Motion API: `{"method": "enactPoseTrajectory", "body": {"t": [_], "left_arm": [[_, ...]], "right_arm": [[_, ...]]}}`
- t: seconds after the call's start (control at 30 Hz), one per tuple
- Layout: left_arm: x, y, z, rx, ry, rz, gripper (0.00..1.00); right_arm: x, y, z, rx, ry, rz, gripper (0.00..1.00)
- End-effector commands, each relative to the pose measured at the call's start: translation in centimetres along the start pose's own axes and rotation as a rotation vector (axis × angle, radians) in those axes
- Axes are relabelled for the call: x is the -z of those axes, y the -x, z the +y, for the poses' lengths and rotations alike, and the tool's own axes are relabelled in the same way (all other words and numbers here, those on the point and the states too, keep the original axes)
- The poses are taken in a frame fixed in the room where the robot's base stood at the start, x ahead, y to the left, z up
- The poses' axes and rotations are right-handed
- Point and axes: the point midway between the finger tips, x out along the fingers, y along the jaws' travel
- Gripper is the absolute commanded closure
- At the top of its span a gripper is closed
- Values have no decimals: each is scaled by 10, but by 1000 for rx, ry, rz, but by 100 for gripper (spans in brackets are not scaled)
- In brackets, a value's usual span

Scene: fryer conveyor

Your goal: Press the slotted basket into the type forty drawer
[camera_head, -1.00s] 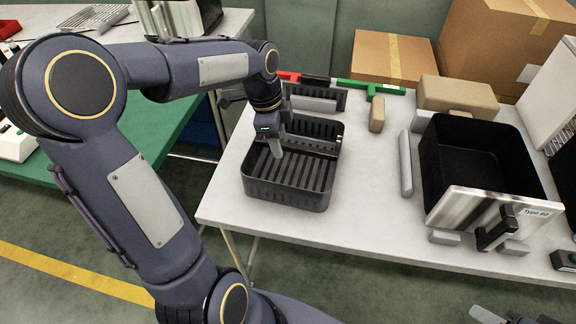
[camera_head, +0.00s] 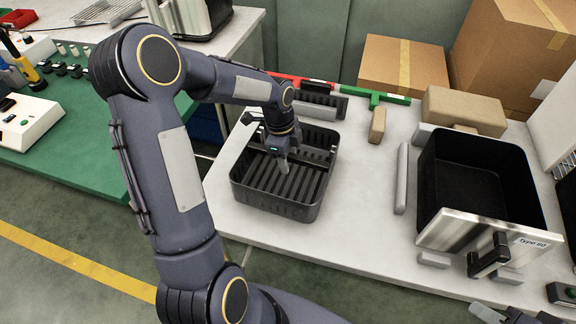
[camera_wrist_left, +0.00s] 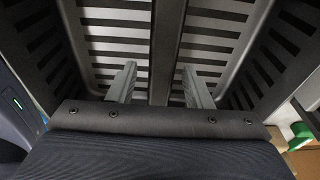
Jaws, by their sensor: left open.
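The slotted basket (camera_head: 275,207) is dark grey and stands upright on the white table, with a raised divider bar across its middle. My left gripper (camera_head: 283,164) points down into the basket. In the left wrist view my left gripper (camera_wrist_left: 160,85) is open, with one finger on each side of the basket's central bar (camera_wrist_left: 167,45); I cannot tell whether they touch it. The black drawer (camera_head: 425,165), with a steel front, a black handle and a label starting "Type", stands empty at the right; its number is too small to read surely. My right gripper (camera_head: 500,312) shows only partly at the bottom edge.
A grey bar (camera_head: 402,178) lies between basket and drawer. A tan block (camera_head: 377,125), a green tool (camera_head: 375,98) and a slotted dark piece (camera_head: 318,103) lie behind. Cardboard boxes (camera_head: 403,66) stand at the back. The table between basket and grey bar is clear.

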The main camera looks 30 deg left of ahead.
Motion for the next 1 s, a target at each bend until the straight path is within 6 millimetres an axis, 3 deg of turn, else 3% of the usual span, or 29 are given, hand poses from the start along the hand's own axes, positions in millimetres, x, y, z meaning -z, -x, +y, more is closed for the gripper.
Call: {"method": "enactPoseTrajectory", "body": {"t": [0.13,0.47,1.0], "left_arm": [[0,0,0,0,0,0,57],[0,1,0,0,0,0,100],[1,7,-1,3,-1,0,100]], "right_arm": [[0,0,0,0,0,0,64],[0,0,0,0,0,0,64],[0,0,0,0,0,0,64]]}}
